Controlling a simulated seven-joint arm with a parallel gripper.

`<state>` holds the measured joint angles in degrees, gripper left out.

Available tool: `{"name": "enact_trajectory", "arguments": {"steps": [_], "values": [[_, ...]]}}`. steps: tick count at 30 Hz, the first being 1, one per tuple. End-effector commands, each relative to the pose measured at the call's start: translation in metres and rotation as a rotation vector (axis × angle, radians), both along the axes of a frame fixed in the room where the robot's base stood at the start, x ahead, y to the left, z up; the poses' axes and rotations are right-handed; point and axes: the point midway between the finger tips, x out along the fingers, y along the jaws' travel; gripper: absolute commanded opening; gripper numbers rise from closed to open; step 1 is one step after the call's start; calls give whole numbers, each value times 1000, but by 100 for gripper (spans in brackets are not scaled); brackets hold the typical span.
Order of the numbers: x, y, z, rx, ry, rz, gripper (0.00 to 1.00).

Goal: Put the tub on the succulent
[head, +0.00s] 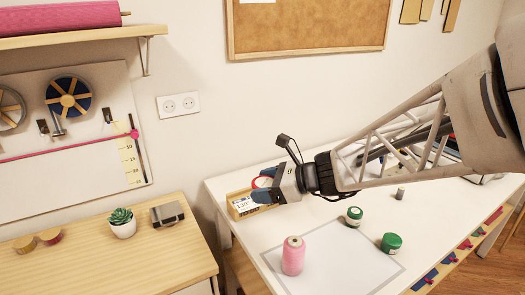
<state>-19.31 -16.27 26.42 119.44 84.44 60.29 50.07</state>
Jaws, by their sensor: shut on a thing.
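My gripper (260,184) reaches left over the back left of the white table. The succulent (121,216) is a green plant in a white pot, upright on the wooden cabinet at the left, well away from my gripper.
The wooden box (241,207) is by my gripper. A dark metallic item (167,213) sits close right of the succulent; two small discs (37,240) lie left.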

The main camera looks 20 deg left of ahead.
Motion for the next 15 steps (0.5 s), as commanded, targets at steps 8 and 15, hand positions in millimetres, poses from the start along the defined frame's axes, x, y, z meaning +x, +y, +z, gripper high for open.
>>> {"name": "enact_trajectory", "arguments": {"steps": [8, 15], "values": [[-1, 62, -2, 0, 0, 99, 44], [-8, 115, -6, 0, 0, 181, 44]]}}
